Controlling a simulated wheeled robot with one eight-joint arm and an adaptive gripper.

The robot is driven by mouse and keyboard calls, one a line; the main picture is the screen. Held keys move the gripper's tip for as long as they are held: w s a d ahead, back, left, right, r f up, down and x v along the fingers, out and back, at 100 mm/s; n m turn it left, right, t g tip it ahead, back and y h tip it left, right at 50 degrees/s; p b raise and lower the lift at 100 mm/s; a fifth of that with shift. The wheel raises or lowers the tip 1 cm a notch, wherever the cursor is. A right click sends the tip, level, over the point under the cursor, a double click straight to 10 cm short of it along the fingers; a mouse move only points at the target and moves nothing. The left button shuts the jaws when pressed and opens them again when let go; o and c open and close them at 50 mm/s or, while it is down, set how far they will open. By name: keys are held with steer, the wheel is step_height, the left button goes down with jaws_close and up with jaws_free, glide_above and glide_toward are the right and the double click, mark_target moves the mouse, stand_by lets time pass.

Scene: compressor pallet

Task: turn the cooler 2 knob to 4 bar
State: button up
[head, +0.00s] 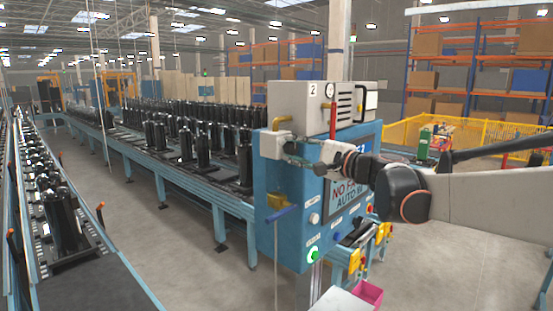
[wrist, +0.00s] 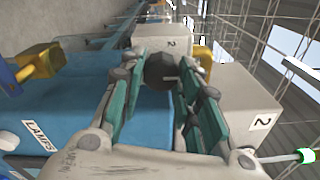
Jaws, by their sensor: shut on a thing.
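The cooler 2 knob is a dark round knob (wrist: 160,70) with a light pointer mark, in the upper middle of the wrist view. Behind the knob is a small pale box marked 2 (wrist: 172,43). In the head view my gripper (head: 290,150) reaches in from the right to the small pale box (head: 270,145) on the blue cabinet, and the knob is hidden. A round gauge (head: 330,90) sits on the larger grey unit marked 2 (head: 300,103); its reading is too small to tell.
A conveyor with dark compressors (head: 190,140) runs behind. Open floor (head: 170,240) lies at left.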

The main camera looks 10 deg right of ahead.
steer(key=shift+s+r, duration=0.15)
steer(key=shift+s, duration=0.1)
steer(key=o, duration=0.8)
steer(key=shift+o, duration=1.3)
steer(key=shift+w, duration=0.25)
steer(key=shift+s+a, duration=0.1)
steer(key=shift+s, duration=0.1)
